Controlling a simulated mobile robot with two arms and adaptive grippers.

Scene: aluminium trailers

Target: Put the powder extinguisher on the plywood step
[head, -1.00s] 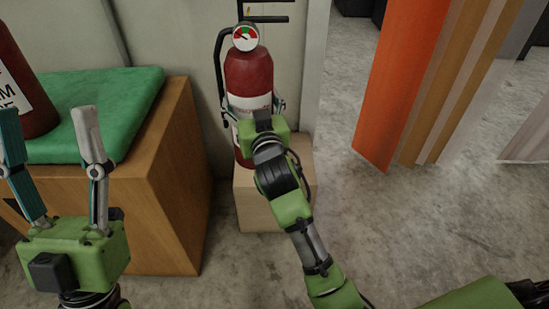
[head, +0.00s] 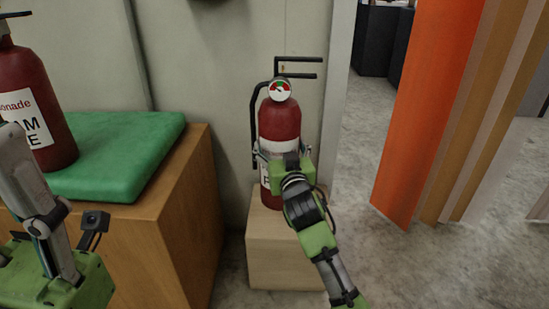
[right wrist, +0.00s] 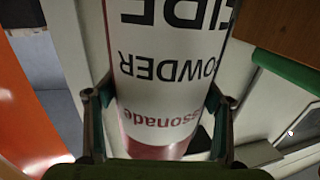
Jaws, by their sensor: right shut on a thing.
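The powder extinguisher (head: 280,122) is a red cylinder with a white label, a gauge and a black handle and hose. It is upright over the top of the pale plywood step (head: 285,262); my right arm hides part of its base, so I cannot tell if it touches. My right gripper (head: 287,155) is shut around its body. In the right wrist view, the extinguisher (right wrist: 165,75) sits between both fingers, its POWDER label upside down. My left gripper (head: 30,185) is partly cut off at the left edge; its fingers look apart and empty.
A second red extinguisher (head: 38,105) with a foam label stands on a green cushion (head: 125,150) on a wooden box (head: 170,235) left of the step. A wall is behind the step. Orange and brown strips (head: 430,110) hang at right above grey floor.

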